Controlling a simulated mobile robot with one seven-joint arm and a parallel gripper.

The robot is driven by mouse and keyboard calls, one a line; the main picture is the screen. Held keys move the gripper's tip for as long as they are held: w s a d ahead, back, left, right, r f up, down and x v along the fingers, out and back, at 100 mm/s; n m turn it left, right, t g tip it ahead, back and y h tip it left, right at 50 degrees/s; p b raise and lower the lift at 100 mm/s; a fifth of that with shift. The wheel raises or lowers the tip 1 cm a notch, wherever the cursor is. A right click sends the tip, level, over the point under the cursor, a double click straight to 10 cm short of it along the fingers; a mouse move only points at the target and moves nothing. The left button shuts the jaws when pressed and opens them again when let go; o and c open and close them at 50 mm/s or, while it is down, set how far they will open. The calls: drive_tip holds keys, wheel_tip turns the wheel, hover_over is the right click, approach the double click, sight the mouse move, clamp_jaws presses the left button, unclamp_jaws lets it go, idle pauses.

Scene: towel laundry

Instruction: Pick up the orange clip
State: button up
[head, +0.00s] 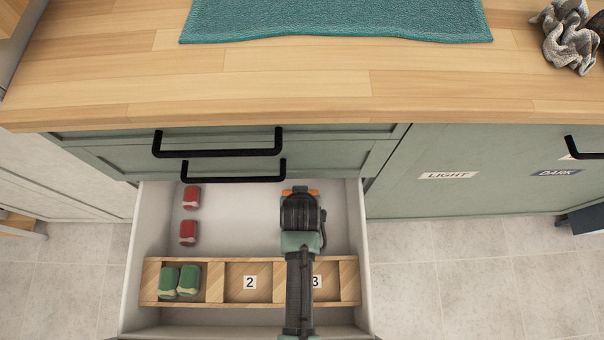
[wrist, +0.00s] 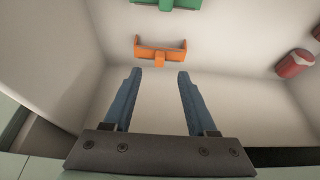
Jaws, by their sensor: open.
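The orange clip (wrist: 160,54) lies on the pale drawer floor in the wrist view, with its long body crosswise and a short tab toward my gripper. My gripper (wrist: 158,74) is open and empty, its two blue fingers apart with their tips just short of the clip. I cannot tell its exact height above the floor. In the head view my arm reaches down into the open drawer (head: 347,225) on its right side. Orange shows at the far end of the arm (head: 314,192); most of what is there is hidden.
A green clip (wrist: 168,4) lies beyond the orange one. Two red rolled towels (head: 191,197) lie at the drawer's left. A wooden divider (head: 213,282) with numbered compartments holds two green rolled towels (head: 188,281). The counter edge and black handles (head: 218,149) are behind the arm.

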drive_tip(key=b+x, duration=0.3)
drive_tip(key=x, duration=0.5)
drive_tip(key=shift+f, duration=0.1)
clamp_jaws()
